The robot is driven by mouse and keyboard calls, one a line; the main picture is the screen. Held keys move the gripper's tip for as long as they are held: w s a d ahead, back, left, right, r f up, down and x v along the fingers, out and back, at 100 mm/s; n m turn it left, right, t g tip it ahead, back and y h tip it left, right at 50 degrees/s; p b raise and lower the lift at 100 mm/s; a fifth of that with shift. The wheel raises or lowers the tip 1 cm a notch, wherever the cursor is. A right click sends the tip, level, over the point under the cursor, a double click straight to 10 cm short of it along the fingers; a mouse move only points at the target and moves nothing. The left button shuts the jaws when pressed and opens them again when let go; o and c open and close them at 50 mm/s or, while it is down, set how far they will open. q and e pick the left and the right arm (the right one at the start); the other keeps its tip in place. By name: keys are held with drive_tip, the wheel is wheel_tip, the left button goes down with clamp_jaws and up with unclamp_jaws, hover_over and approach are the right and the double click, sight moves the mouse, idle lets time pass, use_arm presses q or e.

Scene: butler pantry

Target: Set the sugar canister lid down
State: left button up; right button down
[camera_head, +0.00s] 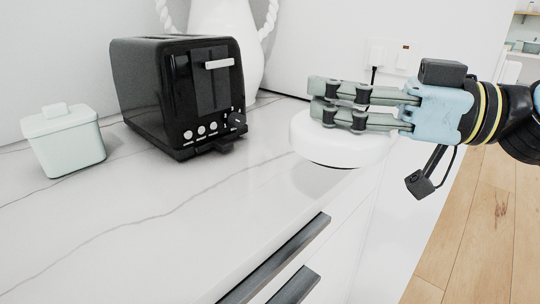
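A thick, round white piece with a rounded rim, which looks like the sugar canister lid (338,150), is at the right edge of the counter. My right gripper (322,97) comes in from the right with its two fingers lying level across the top of the lid, close together. The fingers appear shut on the lid's upper part; the grip point itself is hidden. The lid seems held just above the counter, with a faint shadow beside it, but the gap is hard to tell. My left gripper is not in view.
A black toaster (160,95) stands at the back, with a white vase (250,60) behind it. A small mint box with a knobbed cover (65,143) is at the left. The marble counter (150,220) is clear in front. Dark drawer handles (280,258) are below its edge.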

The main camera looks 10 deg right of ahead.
drive_tip(key=shift+w+a+f+b, duration=0.1)
drive_tip(key=shift+w+a+f, duration=0.55)
drive_tip(key=shift+a+f, duration=0.5)
drive_tip(key=shift+w+a+f+b, duration=0.1)
drive_tip(key=shift+w+a+f, duration=0.65)
drive_tip(key=shift+f, duration=0.7)
drive_tip(key=shift+w+a+f+b, duration=0.1)
drive_tip(key=shift+w+a+f, duration=0.5)
drive_tip(key=shift+a+f, duration=0.6)
drive_tip(key=shift+d+f, duration=0.1)
drive_tip(key=shift+d, duration=0.05)
drive_tip(key=shift+f+b, duration=0.25)
drive_tip(key=shift+b, duration=0.05)
drive_tip(key=c, duration=1.4)
unclamp_jaws()
